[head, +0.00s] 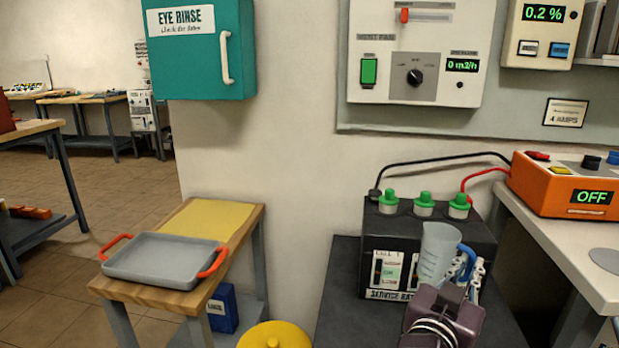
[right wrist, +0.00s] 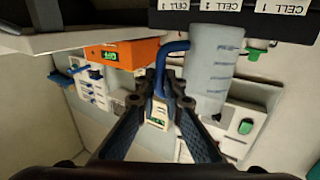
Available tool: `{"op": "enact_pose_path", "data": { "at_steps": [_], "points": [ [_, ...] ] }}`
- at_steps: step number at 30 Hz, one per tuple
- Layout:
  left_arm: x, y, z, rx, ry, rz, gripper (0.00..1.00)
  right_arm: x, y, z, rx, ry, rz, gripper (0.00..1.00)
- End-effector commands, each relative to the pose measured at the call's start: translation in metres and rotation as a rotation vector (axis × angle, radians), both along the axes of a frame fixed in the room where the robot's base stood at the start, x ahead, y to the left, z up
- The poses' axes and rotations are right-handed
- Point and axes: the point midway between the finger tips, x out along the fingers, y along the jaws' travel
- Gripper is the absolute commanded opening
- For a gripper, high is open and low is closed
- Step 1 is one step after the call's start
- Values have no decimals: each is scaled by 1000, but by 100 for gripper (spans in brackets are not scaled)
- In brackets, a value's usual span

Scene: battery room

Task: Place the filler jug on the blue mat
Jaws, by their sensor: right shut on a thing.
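The filler jug (head: 437,252) is a translucent grey-blue measuring jug with a blue handle. My right gripper (head: 474,274) is shut on the handle and holds the jug roughly upright in front of the black service battery (head: 375,232), covering part of its front. The jug also shows in the right wrist view (right wrist: 212,75), its handle between the fingertips (right wrist: 160,100). I cannot tell how far the jug is from the battery. I see no blue mat in either view. My left gripper is not in view.
A wooden stand (head: 172,300) at the left bears a yellow mat (head: 215,217) and a grey tray (head: 160,262) with orange handles. An orange charger (head: 545,190) reading OFF sits on the right bench (head: 560,245). Black and red cables run to the battery. A yellow round object (head: 272,336) stands low in front.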

Motion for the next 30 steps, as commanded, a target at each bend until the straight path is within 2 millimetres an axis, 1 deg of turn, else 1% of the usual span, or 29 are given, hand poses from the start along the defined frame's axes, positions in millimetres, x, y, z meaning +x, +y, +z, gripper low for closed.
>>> {"op": "enact_pose_path", "data": {
  "at_steps": [1,5,8,12,18,24,26,30],
  "points": [
    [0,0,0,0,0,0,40,0,3,-12,0,7,37,0],
    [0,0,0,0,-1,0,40,1,21,-43,1,10,171,0],
    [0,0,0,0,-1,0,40,-4,37,-66,1,11,281,0],
    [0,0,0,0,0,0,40,-18,62,-94,2,11,431,0],
    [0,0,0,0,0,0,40,-47,95,-119,3,8,616,0],
    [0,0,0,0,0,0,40,-79,121,-131,2,5,751,0],
    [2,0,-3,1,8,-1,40,-78,122,-117,1,-4,755,0],
    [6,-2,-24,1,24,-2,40,-77,121,-101,-1,-2,752,0]
  ]
}}
